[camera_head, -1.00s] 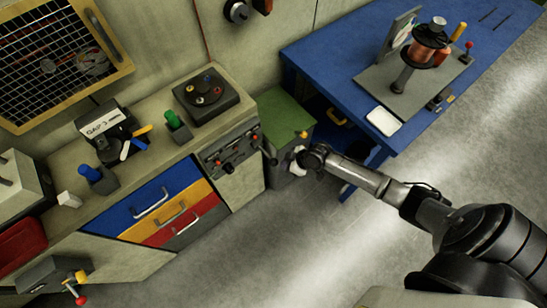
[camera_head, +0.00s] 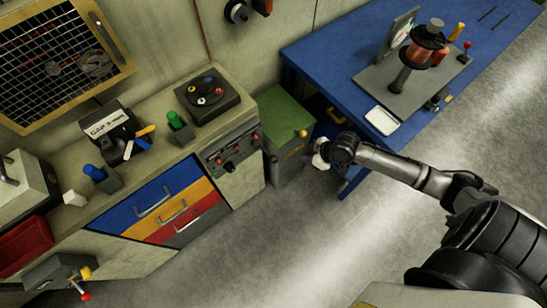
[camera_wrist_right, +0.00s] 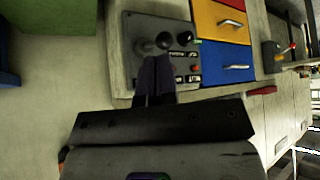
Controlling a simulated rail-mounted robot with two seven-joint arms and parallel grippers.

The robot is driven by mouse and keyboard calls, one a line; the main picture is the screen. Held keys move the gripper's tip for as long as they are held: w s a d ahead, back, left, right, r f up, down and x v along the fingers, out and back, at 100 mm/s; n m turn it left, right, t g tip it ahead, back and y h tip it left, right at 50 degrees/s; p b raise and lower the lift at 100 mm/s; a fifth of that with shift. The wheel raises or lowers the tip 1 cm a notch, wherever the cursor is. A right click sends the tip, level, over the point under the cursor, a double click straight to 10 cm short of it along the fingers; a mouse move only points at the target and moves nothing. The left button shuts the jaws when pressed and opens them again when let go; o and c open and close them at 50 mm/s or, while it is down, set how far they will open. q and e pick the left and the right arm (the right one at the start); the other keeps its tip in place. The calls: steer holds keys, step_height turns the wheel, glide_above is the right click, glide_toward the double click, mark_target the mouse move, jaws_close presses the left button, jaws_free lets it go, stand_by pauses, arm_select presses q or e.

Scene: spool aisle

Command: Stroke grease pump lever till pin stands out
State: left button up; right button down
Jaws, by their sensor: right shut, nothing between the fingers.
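I cannot tell for sure which part is the grease pump. One lever, with a red ball and a yellow knob, is on a grey unit (camera_head: 60,271) at the lower left. A grey control panel (camera_head: 231,149) with dark knobs is on the bench end; it also shows in the right wrist view (camera_wrist_right: 160,47). I cannot make out a pin. My right gripper (camera_head: 320,160) is in front of the green-topped cabinet, right of the panel. In the wrist view its dark fingers (camera_wrist_right: 155,78) are shut and empty, pointing toward the panel. My left gripper is not in view.
The green-topped cabinet (camera_head: 286,115), with a yellow ball at its front edge, stands between the bench and the blue table (camera_head: 325,50). Blue, yellow and red drawers (camera_head: 165,208) are in the bench front. The floor (camera_head: 290,245) in front is clear.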

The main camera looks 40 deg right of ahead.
steer(key=shift+v, duration=1.4)
stand_by(0.4)
